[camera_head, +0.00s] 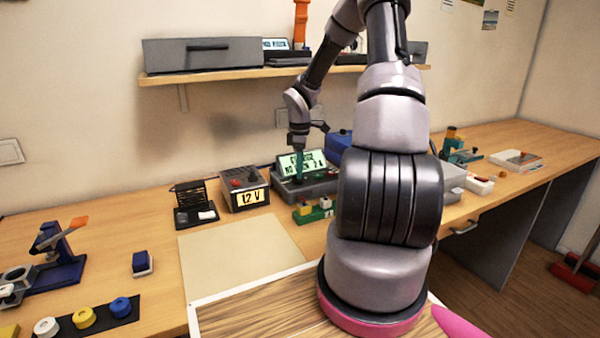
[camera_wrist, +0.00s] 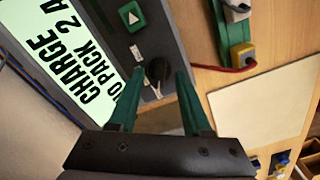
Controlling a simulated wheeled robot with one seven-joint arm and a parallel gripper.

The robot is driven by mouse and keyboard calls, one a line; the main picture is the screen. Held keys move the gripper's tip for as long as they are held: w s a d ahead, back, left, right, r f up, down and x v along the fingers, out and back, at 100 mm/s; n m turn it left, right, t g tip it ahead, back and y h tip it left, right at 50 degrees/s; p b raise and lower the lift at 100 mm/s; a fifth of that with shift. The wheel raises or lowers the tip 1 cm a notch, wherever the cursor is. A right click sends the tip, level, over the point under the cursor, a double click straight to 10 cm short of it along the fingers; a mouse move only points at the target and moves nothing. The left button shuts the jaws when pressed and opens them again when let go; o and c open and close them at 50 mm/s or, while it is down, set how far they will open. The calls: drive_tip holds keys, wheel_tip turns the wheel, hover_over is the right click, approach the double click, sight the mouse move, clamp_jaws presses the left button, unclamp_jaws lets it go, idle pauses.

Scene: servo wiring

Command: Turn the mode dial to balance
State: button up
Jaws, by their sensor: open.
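The charger (camera_head: 318,189) stands at the back of the bench with a lit green screen (camera_head: 313,160). In the wrist view the screen (camera_wrist: 75,62) reads "CHARGE", with "NO PACK 2 A" partly cut off. The black round mode dial (camera_wrist: 158,69) is on the charger's grey panel, beside a green button with a white triangle (camera_wrist: 131,16). A pale mark shows near the dial's lower edge; I cannot tell its exact setting. My gripper (camera_wrist: 160,76) is open, its green fingertips on either side of the dial; contact cannot be told. In the head view my gripper (camera_head: 299,168) is over the charger.
A power supply (camera_head: 244,190) reading 12 V stands left of the charger. A green block with a yellow part (camera_wrist: 242,55) and a red wire lies near the charger. A shelf (camera_head: 215,78) runs above. A bare beige mat (camera_head: 240,255) lies in front.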

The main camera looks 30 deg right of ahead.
drive_tip(key=shift+f, duration=0.75)
clamp_jaws()
drive_tip(key=m, duration=0.5)
drive_tip(key=shift+s+a+m, duration=0.1)
drive_tip(key=shift+a+m, duration=0.05)
drive_tip(key=shift+m, duration=0.15)
drive_tip(key=m, duration=0.6)
drive_tip(key=shift+a, duration=0.1)
